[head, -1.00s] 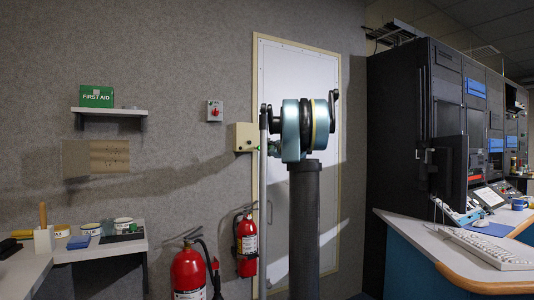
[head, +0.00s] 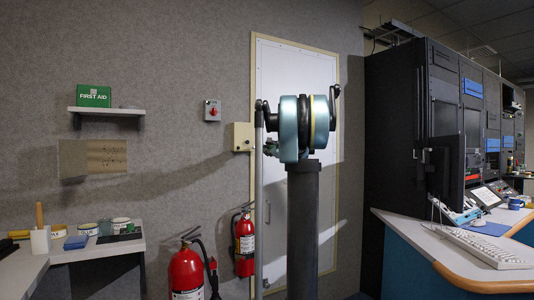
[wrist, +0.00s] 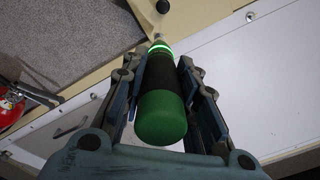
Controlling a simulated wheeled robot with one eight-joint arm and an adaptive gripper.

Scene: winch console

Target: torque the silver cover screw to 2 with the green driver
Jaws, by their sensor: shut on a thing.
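My gripper (wrist: 163,68) is shut on the green driver (wrist: 160,120), seen in the wrist view with its rounded green butt toward the camera and a dark grip band. A bright green ring glows near its far end. The driver points at a beige box (head: 240,137) on the wall beside the door. In the wrist view a dark round knob (wrist: 162,6) shows beyond the driver's tip. I cannot tell whether the tip touches the box. The silver cover screw is not distinguishable. In the head view my gripper (head: 270,148) is small, right of the box and partly hidden by my arm.
A red switch box (head: 212,111) is on the wall left of the beige box. Two fire extinguishers (head: 186,272) (head: 245,240) are below. A white door (head: 285,195) is behind my arm. A console desk (head: 450,245) stands right, a bench (head: 90,250) left.

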